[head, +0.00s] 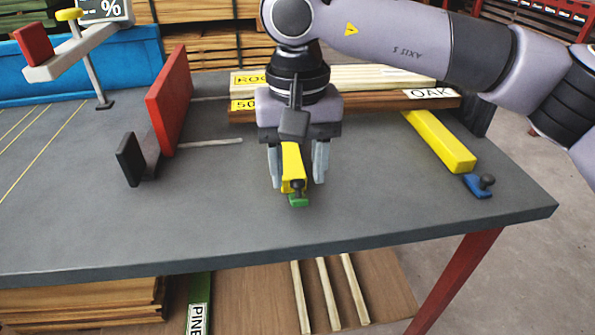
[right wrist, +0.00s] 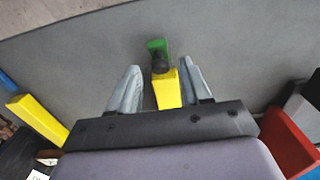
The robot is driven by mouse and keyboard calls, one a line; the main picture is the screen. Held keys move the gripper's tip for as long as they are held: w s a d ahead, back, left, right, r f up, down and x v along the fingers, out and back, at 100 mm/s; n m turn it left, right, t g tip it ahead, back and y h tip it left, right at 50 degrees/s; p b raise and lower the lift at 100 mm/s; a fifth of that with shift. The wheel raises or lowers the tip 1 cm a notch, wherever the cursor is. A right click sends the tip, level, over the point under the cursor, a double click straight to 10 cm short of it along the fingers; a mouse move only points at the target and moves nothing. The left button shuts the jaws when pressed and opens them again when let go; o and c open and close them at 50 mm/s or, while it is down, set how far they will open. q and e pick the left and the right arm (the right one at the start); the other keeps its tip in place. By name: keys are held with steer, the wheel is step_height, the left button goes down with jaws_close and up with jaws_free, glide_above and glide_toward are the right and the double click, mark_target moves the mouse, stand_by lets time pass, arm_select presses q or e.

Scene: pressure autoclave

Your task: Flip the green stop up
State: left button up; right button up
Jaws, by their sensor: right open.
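The green stop (head: 298,201) is a small flat piece at the near end of a yellow bar (head: 291,162) on the grey table. It appears to lie low in front of the bar's end. In the right wrist view the green stop (right wrist: 156,47) carries a dark round knob (right wrist: 160,63) next to the yellow bar. My right gripper (head: 297,178) points down over this bar's end, open, one finger on each side with gaps visible. The green stop shows just beyond the fingertips in the wrist view. My left gripper is not in view.
A second yellow bar (head: 440,142) with a blue stop (head: 478,187) lies to the right. Boards labelled OAK (head: 432,93) lie behind my gripper. A red upright plate (head: 169,100) and a black-ended block (head: 128,160) stand left. The table front is clear.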

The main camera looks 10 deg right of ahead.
steer(key=shift+f, duration=0.4)
jaws_close()
